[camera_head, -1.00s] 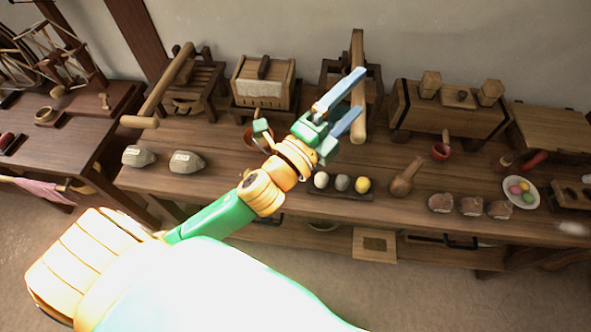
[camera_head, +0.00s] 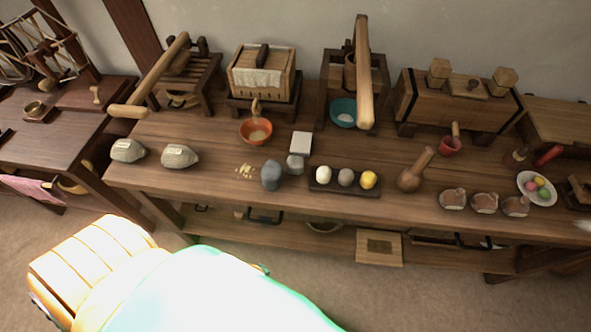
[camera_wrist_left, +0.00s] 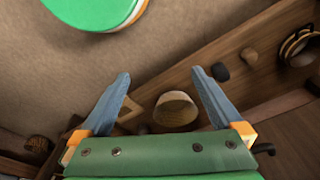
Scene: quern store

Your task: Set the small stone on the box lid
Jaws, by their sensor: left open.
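My left gripper (camera_wrist_left: 160,82) is open and empty in the left wrist view, with a pale round bowl (camera_wrist_left: 175,108) beyond and between its fingers. A small dark rounded lump (camera_wrist_left: 220,72), perhaps a stone, lies on wood past the right finger. In the head view, a dark grey stone (camera_head: 271,176) stands on the bench beside a smaller light grey piece (camera_head: 295,164); I cannot tell which is the small stone. A long wooden box (camera_head: 452,103) with a lid stands at the back right. A square wooden piece (camera_head: 380,247) sits low under the bench front. My right gripper is out of view.
Two labelled stones (camera_head: 180,156) lie at the bench's left. A tray (camera_head: 345,187) of egg-shaped pieces, an orange bowl (camera_head: 256,131), a pestle-like piece (camera_head: 410,176) and several brown lumps (camera_head: 485,203) crowd the bench (camera_head: 220,187). Floor (camera_head: 440,290) is clear in front.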

